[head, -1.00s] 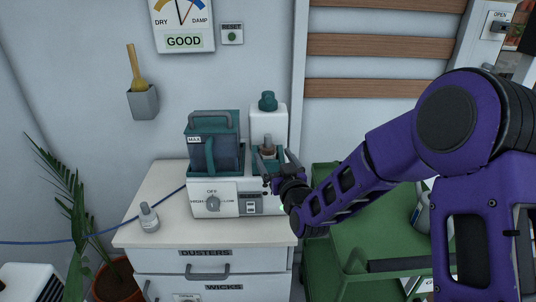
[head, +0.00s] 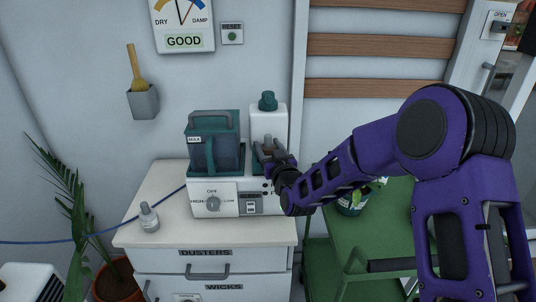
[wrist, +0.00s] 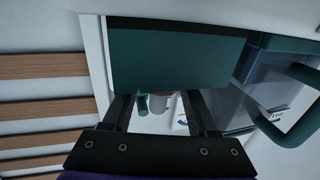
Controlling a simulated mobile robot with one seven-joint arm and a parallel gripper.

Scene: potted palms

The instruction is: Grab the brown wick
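The brown wick (head: 268,147) has a grey top and stands upright in the teal holder at the right of the white-and-teal machine (head: 228,202). Its lower part is hidden by my gripper in the head view. My gripper (head: 267,155) is at the wick, with one finger on each side. In the wrist view, my gripper's fingers (wrist: 158,108) stand apart. My gripper looks open; contact with the wick cannot be made out.
The teal tank (head: 200,150) stands close left of the holder. The white bottle with a teal cap (head: 268,103) is behind it. A small grey-topped bottle (head: 149,218) is on the counter (head: 160,185). A green cart (head: 385,240) stands to the right.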

